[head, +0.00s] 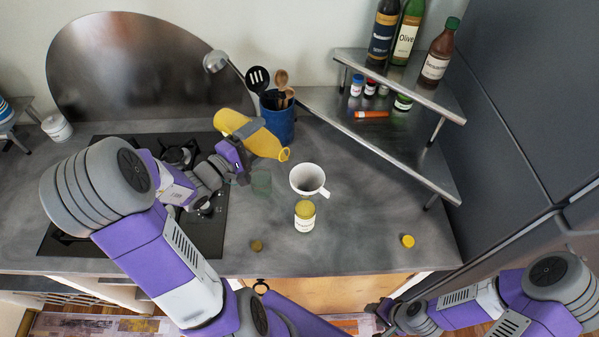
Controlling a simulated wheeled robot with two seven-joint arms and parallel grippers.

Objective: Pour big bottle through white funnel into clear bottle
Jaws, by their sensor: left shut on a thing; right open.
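The big yellow bottle (262,142) is tilted well over, its mouth end pointing right and down. My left gripper (238,152) is shut on it near its grey band. The bottle's mouth is up and left of the white funnel (308,178), apart from it in the picture. The funnel sits at the top of the clear bottle (305,217), which stands upright on the counter with a pale label and yellowish contents. The funnel's spout is hidden. No stream is visible. My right gripper (383,312) is open and empty, low in front of the counter edge.
A yellow cap (407,241) and an olive cap (256,246) lie on the counter (350,245). A faint clear greenish vessel (261,182) stands by the stove (200,235). A blue utensil crock (277,120) stands behind. A metal shelf (440,100) with bottles and jars is at right.

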